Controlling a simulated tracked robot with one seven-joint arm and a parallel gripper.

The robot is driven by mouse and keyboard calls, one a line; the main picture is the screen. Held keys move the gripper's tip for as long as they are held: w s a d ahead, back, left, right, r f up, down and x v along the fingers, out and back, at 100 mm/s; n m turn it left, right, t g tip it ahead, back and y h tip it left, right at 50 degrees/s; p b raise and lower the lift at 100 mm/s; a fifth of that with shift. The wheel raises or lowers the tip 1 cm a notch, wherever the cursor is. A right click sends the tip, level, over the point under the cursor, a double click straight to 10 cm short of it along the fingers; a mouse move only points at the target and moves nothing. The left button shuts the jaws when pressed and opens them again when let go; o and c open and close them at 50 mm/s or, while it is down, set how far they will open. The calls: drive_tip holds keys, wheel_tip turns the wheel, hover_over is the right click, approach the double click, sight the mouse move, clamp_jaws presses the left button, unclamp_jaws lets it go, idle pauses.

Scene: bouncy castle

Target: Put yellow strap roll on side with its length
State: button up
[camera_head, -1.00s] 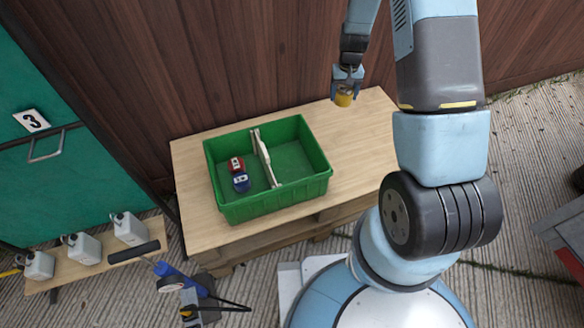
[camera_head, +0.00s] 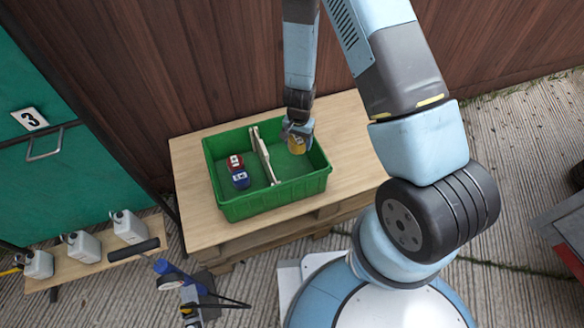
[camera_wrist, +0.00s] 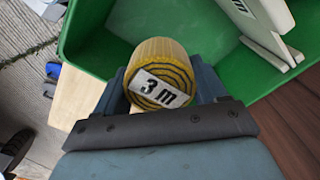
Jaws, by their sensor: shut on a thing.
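The yellow strap roll (camera_wrist: 168,52) is held between the fingers of my gripper (camera_wrist: 165,92); its spiral end carries a white label reading "3 m". In the head view my gripper (camera_head: 298,132) is shut on the yellow roll (camera_head: 297,145), over the right compartment of the green crate (camera_head: 275,205). A white divider (camera_head: 264,156) splits the crate; in the wrist view the divider (camera_wrist: 266,25) bears a partly cut-off marking ending in "m". A red roll (camera_head: 235,163) and a blue roll (camera_head: 240,180) lie in the left compartment. I cannot tell whether the yellow roll touches the crate.
The crate stands on a wooden table (camera_head: 190,190) against a brown plank wall (camera_head: 180,60). The table top right of the crate is clear. White canisters (camera_head: 82,247) stand on a low bench at the left, by a green door.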

hover_over(296, 176)
wheel_tip(296, 176, down, 6)
drive_tip(key=f, duration=0.1)
drive_tip(key=shift+s+f, duration=0.1)
drive_tip(key=shift+f, duration=5)
drive_tip(key=o, duration=1.3)
